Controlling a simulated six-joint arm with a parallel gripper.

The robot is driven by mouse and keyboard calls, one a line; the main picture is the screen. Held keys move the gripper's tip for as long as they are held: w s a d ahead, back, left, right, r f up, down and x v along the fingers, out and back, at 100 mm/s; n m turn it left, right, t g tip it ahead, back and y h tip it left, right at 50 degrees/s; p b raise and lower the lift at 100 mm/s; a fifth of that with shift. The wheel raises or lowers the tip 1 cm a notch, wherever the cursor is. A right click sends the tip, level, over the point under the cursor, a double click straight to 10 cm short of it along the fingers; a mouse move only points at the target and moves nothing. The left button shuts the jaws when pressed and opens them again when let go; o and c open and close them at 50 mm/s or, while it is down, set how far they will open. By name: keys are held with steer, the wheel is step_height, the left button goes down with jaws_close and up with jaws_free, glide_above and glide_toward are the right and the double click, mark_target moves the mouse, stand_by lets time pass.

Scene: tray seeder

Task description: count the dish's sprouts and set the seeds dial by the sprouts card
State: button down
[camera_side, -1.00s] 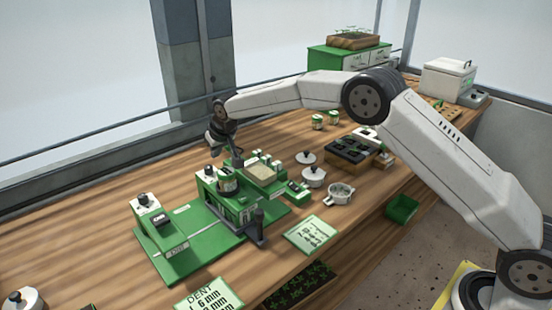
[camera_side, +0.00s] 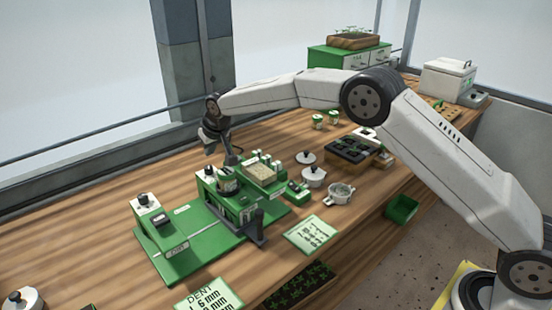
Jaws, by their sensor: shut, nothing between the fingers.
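My gripper (camera_side: 231,158) is shut and empty, tilted just above the rear of the green seeder (camera_side: 190,250), near its dark round part. A white block with a black knob (camera_side: 143,199) stands at the seeder's left end, and another black knob (camera_side: 208,171) sits on its middle block. Their labels are too small to read, so I cannot tell which is the seeds dial. A small white dish (camera_side: 340,193) with greenish contents stands to the right; its sprouts cannot be counted here. A green-edged card (camera_side: 310,235) lies in front of it, its text unreadable.
Bare wood (camera_side: 70,240) is free at the left.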

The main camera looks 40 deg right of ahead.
mark_target(211, 175)
steer(key=shift+f, duration=3.35)
steer(key=shift+w, duration=0.25)
steer(key=shift+d, duration=0.3)
steer(key=shift+s, duration=0.35)
steer(key=shift+r, duration=3)
